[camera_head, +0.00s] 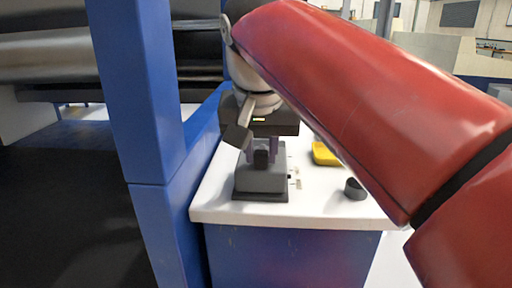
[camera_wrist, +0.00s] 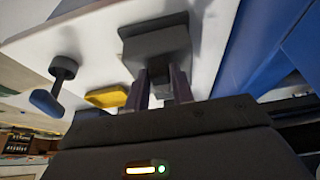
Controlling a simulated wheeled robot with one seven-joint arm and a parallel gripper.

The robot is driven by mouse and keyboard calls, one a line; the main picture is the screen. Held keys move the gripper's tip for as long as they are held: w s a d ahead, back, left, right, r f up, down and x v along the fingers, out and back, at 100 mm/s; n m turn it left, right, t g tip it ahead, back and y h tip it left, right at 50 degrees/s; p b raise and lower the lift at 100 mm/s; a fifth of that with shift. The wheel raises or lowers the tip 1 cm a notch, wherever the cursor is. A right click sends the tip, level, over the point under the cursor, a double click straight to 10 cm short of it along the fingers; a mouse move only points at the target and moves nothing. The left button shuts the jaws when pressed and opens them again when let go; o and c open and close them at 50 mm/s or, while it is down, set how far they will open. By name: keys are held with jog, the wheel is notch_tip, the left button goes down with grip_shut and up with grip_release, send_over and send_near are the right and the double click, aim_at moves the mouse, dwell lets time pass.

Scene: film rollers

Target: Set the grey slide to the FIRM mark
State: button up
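The grey slide (camera_head: 261,182) is a block on the white bench top, on a darker base. A dark upright grip piece (camera_head: 261,158) stands at it. My gripper (camera_head: 261,152) is directly above, pointing down, with its purple fingers on either side of the grip piece. In the wrist view the fingers (camera_wrist: 160,82) are apart and reach to the grey block (camera_wrist: 155,42). Whether they touch the grip piece cannot be told. Small dark marks (camera_head: 296,180) lie on the bench right of the slide; their lettering is too small to read.
A yellow tray (camera_head: 325,154) and a dark round knob (camera_head: 355,188) are on the bench right of the slide. A blue post (camera_head: 145,90) stands close on the left, before large grey rollers (camera_head: 45,45). My red arm covers the bench's right side.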

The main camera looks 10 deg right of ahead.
jog(key=o, duration=0.4)
jog(key=shift+c, duration=0.2)
jog(key=d+p+v, duration=0.1)
jog(key=p+v, duration=0.1)
jog(key=v, duration=0.5)
jog(key=shift+a+r, duration=0.4)
jog(key=shift+a, duration=0.15)
jog(key=shift+s, duration=0.15)
